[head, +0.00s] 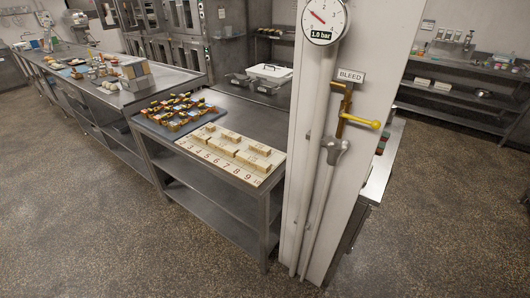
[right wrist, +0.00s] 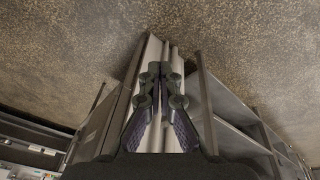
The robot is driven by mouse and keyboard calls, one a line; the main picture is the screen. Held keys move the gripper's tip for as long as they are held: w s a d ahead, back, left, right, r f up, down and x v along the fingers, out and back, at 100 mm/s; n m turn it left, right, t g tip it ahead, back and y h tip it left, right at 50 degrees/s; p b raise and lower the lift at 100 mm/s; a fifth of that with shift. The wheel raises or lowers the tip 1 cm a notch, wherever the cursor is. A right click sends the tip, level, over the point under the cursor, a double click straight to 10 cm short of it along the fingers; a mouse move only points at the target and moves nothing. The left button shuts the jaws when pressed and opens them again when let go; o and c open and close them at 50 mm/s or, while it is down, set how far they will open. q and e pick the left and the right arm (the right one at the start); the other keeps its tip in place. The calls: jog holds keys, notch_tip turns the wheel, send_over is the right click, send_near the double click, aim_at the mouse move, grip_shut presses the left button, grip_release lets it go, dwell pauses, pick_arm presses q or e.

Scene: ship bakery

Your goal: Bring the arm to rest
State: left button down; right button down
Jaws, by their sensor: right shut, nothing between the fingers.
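My right gripper (right wrist: 160,70) shows in the right wrist view, with its two dark fingers together and nothing between them. Behind its fingertips is a pale upright post with a pipe, and the speckled floor fills the top of that view. Neither of my arms nor grippers shows in the head view. My left gripper is in no view.
A white column (head: 347,200) carries a gauge (head: 323,20) reading about 1 bar, a "BLEED" sign (head: 351,76) and a yellow-handled valve (head: 362,121). A steel table (head: 228,101) holds a numbered board (head: 190,146) with blocks. The speckled floor (head: 100,230) in front is clear.

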jog(key=s+d+f+g, duration=0.1)
jog(key=s+f, duration=0.4)
jog(key=f, duration=0.3)
jog(key=s+d+f, duration=0.1)
jog(key=s+f, duration=0.3)
jog(key=f, duration=0.4)
jog(key=s+f, duration=0.7)
jog(key=s, duration=0.5)
jog(key=shift+s+f+g, duration=0.25)
jog(key=shift+f+g, duration=0.05)
jog(key=shift+f, duration=0.1)
